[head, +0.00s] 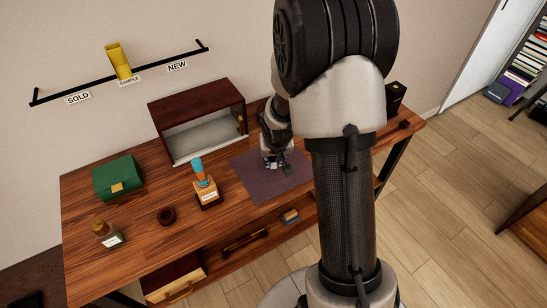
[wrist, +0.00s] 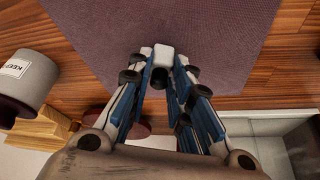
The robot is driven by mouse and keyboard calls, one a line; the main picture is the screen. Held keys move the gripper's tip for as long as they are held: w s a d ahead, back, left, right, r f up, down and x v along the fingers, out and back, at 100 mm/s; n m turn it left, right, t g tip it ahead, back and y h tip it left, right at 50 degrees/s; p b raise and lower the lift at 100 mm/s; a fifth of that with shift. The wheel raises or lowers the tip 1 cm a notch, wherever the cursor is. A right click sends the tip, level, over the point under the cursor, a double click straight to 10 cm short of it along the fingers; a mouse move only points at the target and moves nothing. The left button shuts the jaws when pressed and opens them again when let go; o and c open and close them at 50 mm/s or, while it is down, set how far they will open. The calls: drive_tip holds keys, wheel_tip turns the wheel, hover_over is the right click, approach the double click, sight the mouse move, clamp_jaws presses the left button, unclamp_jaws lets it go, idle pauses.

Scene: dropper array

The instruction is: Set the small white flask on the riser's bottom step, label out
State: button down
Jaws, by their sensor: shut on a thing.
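The small white flask (wrist: 163,55) is held between my fingertips in the wrist view, over the purple mat. Its white end points away from the camera, with a dark part nearer the palm. No label shows on it. My gripper (wrist: 161,68) is shut on it. Wooden step-like blocks (wrist: 42,130), possibly the riser, show at the lower left of the wrist view. In the head view my arm hides that area.
A grey cylinder labelled KEEP (wrist: 30,80) stands beside the blocks. The open-fronted cabinet (head: 198,104) is behind the mat. A blue-topped bottle (head: 206,193), dark ring (head: 166,215), green box (head: 118,178) and amber bottle (head: 106,233) stand left. Bare table lies between them.

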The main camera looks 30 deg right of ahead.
drive_tip(key=c, duration=1.5)
unclamp_jaws()
drive_tip(key=shift+f, duration=0.1)
drive_tip(key=shift+o, duration=0.2)
